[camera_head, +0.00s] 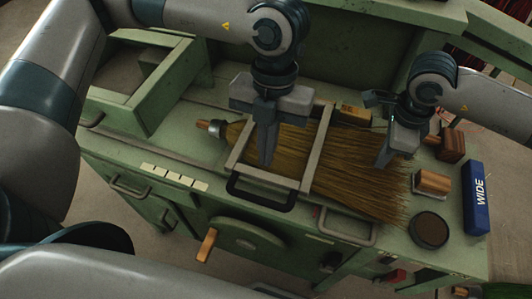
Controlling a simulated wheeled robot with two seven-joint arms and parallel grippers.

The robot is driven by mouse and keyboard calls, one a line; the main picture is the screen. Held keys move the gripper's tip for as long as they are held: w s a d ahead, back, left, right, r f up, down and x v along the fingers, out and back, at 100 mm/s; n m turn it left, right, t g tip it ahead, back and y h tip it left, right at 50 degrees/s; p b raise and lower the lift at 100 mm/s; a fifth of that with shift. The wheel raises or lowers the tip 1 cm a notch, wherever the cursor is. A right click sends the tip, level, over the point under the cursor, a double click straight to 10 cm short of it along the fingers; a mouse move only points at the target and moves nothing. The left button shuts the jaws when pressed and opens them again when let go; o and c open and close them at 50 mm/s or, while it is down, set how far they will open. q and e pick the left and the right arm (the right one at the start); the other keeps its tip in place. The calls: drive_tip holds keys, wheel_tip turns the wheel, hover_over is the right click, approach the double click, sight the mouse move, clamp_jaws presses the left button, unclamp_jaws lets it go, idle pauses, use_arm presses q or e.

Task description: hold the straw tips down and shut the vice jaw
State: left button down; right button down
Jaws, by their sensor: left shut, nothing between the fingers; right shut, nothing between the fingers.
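A straw broom head (350,180) lies flat on the green bench, its stub and metal collar (216,128) at left and its straw tips (398,207) fanned out to the right. A pale rectangular vice frame (314,152) with a dark handle (262,196) at its front lies across the straw. How tightly it presses cannot be told. My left gripper (267,160) is shut and empty, pointing down over the straw inside the frame. My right gripper (382,163) is shut and empty, its tips at the straw right of the frame; contact is unclear. Both grippers hide some straw.
A blue box marked WIDE (475,198), a round dark tin (429,230), and wooden blocks (433,183) (450,145) stand at right. An open green tray (150,85) is at back left. A wheel with a wooden handle (206,245) is on the front.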

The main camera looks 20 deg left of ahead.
use_arm(q)
drive_tip(key=shift+r, duration=0.2)
use_arm(e)
drive_tip(key=shift+s+f, duration=0.15)
drive_tip(key=shift+f, duration=0.15)
use_arm(q)
wheel_tip(320, 180, up, 12)
drive_tip(key=w, duration=0.2)
idle(0.4)
drive_tip(key=shift+w+f, duration=0.1)
use_arm(e)
drive_tip(key=shift+r, duration=0.1)
drive_tip(key=shift+w+r, duration=0.2)
drive_tip(key=shift+r, duration=1)
drive_tip(key=shift+r+p, duration=0.35)
drive_tip(key=shift+r, duration=0.35)
use_arm(q)
drive_tip(key=shift+w+r+p, duration=0.1)
drive_tip(key=shift+r+p, duration=0.3)
drive_tip(key=shift+r, duration=0.25)
use_arm(e)
drive_tip(key=shift+r, duration=2.7)
drive_tip(key=shift+r, duration=0.1)
